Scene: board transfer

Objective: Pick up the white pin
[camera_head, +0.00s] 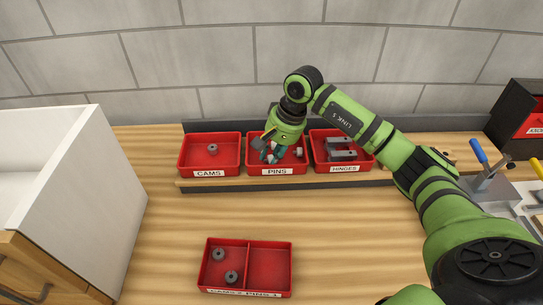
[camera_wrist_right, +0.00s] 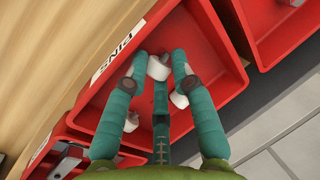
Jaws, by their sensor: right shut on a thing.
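My right gripper (camera_head: 270,152) reaches down into the red PINS bin (camera_head: 251,165), the middle of three bins. In the right wrist view its teal fingers (camera_wrist_right: 158,62) are closed around a white pin (camera_wrist_right: 158,69) near the labelled wall of the bin (camera_wrist_right: 215,42). I cannot tell whether this pin touches the bin. A second white pin (camera_wrist_right: 179,99) lies near the right finger, and another (camera_wrist_right: 131,122) is partly hidden by the left finger. In the head view the held pin is hidden by the fingers. My left gripper is not in view.
The CAMS bin (camera_head: 182,162) and HINGES bin (camera_head: 319,160) flank the PINS bin closely. A two-part red tray (camera_head: 270,268) holds two grey cams in its left compartment; its right compartment is empty. A white-walled box (camera_head: 85,190) stands left. Tools (camera_head: 485,165) lie at right.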

